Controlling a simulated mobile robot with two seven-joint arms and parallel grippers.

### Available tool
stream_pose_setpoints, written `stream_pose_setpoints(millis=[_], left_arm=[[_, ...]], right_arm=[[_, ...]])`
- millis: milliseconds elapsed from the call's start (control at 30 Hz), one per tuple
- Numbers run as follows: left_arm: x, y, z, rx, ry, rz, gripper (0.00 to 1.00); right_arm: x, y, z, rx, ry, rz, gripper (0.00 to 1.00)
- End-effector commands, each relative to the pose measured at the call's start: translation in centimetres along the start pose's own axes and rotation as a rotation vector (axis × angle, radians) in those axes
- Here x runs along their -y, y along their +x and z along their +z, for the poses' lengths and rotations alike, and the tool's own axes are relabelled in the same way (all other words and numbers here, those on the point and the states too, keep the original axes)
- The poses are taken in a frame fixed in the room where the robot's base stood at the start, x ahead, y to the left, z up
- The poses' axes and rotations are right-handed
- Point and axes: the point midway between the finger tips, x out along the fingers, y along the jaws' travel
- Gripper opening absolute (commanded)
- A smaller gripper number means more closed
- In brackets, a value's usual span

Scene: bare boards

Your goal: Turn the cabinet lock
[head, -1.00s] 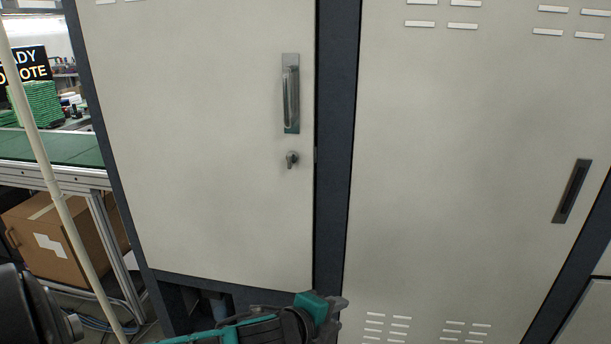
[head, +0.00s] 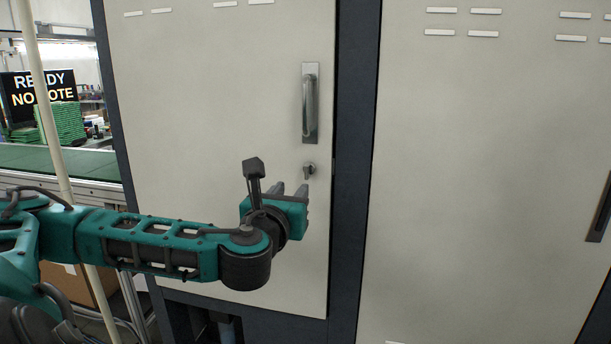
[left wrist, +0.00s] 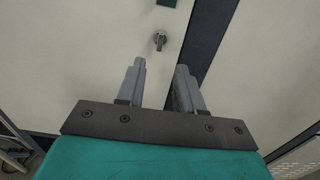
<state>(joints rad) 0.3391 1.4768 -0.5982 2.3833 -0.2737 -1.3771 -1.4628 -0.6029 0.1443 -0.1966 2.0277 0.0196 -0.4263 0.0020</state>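The cabinet lock (head: 309,169) is a small grey metal knob on the pale cabinet door (head: 220,120), just below the upright handle (head: 310,103). The lock also shows in the left wrist view (left wrist: 159,40), ahead of the fingers. My left gripper (head: 291,188) is in front of the door, a little below and left of the lock in the head view. In the left wrist view the two grey fingers (left wrist: 160,88) stand apart with nothing between them. The fingers look clear of the lock. My right gripper is in neither view.
A dark post (head: 352,180) separates this door from a second pale door (head: 480,130) with a dark recessed handle (head: 600,212). At the left are a pale pole (head: 50,120), a green-topped bench (head: 60,160) and a cardboard box (head: 85,285).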

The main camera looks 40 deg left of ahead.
Motion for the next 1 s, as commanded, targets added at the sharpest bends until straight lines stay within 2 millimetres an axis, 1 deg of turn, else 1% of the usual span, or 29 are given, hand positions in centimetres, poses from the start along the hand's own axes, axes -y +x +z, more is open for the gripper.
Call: stream_pose_setpoints(millis=[400, 600, 800, 1000], left_arm=[[0.0, 7.6, 0.0, -0.001, -0.008, 0.001, 0.36], [0.1, 10.4, -0.1, -0.003, -0.008, -0.001, 0.36], [0.1, 11.6, -0.1, -0.003, -0.006, -0.004, 0.36], [0.1, 11.8, -0.1, -0.003, -0.005, -0.003, 0.36]], right_arm=[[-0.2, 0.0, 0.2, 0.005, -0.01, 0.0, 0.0], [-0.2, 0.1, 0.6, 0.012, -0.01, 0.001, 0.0], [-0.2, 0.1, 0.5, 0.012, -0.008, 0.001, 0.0], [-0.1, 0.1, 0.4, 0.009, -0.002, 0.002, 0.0]])
